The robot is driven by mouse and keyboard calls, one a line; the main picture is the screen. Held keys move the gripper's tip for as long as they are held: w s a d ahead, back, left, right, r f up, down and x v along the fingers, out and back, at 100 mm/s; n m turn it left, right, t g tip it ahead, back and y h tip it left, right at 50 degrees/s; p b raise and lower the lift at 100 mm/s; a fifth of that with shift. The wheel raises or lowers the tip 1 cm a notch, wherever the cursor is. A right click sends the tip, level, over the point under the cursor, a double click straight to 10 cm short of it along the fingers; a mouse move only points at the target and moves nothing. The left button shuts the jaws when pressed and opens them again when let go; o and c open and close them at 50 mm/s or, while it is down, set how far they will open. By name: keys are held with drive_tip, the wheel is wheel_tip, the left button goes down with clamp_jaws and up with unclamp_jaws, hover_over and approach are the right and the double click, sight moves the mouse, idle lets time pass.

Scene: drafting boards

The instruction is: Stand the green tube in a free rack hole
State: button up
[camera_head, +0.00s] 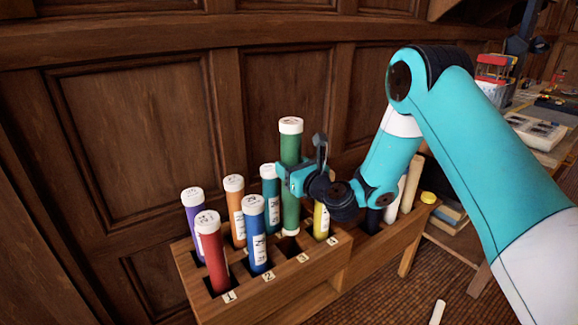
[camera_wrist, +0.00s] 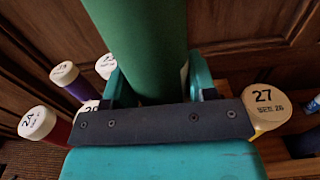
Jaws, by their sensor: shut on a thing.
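The green tube (camera_head: 290,185) with a white cap stands upright in my gripper (camera_head: 301,180), which is shut around its middle. In the wrist view the green tube (camera_wrist: 142,45) rises between the two fingers. Its lower end is over or at a dark hole (camera_head: 291,245) in the front row of the wooden rack (camera_head: 318,270); I cannot tell whether it has entered. The yellow tube (camera_head: 321,220) stands just right of it, and the teal tube (camera_head: 270,190) behind left.
The red tube (camera_head: 212,255), blue tube (camera_head: 256,235), orange tube (camera_head: 235,210) and purple tube (camera_head: 193,213) stand in the rack's left part. A lower section to the right holds pale rolls (camera_head: 411,182). A panelled wall (camera_head: 140,130) is close behind.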

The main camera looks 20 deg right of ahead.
sight(297, 222)
wheel_tip(297, 222, down, 17)
drive_tip(key=b, duration=1.5)
drive_tip(key=shift+d+r, duration=0.15)
drive_tip(key=shift+r, duration=0.05)
drive_tip(key=o, duration=1.1)
